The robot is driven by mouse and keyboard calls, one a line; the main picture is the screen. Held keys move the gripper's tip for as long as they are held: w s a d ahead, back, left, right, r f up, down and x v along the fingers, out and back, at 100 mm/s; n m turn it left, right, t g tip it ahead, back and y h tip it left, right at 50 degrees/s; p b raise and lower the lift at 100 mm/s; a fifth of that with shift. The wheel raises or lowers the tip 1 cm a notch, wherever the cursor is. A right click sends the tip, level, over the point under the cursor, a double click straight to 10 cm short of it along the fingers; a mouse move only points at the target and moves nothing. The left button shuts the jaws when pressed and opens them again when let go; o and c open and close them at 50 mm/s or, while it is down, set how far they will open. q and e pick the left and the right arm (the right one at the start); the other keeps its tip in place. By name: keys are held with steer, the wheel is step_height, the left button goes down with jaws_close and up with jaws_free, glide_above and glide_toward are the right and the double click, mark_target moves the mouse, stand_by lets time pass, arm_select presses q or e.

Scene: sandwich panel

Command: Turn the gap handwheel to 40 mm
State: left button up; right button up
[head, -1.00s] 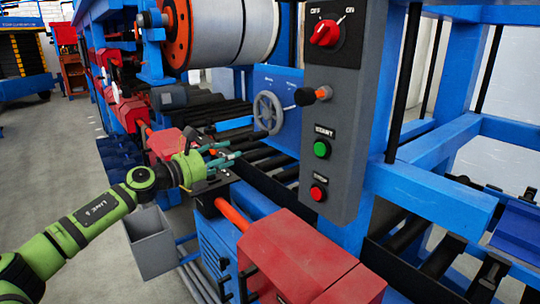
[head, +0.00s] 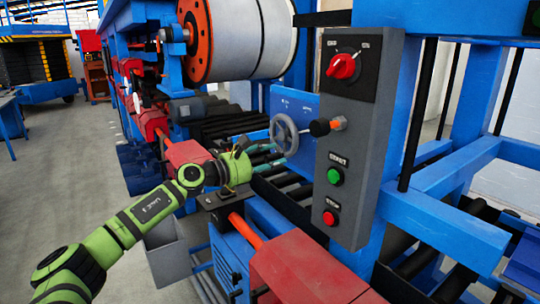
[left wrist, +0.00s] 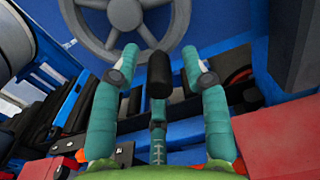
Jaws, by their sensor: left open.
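The grey spoked gap handwheel (head: 284,135) is on the blue panel, left of the grey control box. In the left wrist view the wheel (left wrist: 125,14) fills the top, and a black cylindrical grip (left wrist: 159,76) shows by its lower rim. My left gripper (head: 272,152) reaches in from the left, just below and in front of the wheel. Its teal fingers (left wrist: 165,70) are open, one on each side of the black grip in the picture; I cannot tell whether they touch it. The scale reading is too small to make out. My right gripper is not in view.
Dark rollers lie below the wheel. A red housing (head: 305,270) is in front, and a grey bin (head: 168,255) stands beside my arm.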

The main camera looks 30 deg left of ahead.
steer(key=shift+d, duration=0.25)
arm_select(q)
jaws_close()
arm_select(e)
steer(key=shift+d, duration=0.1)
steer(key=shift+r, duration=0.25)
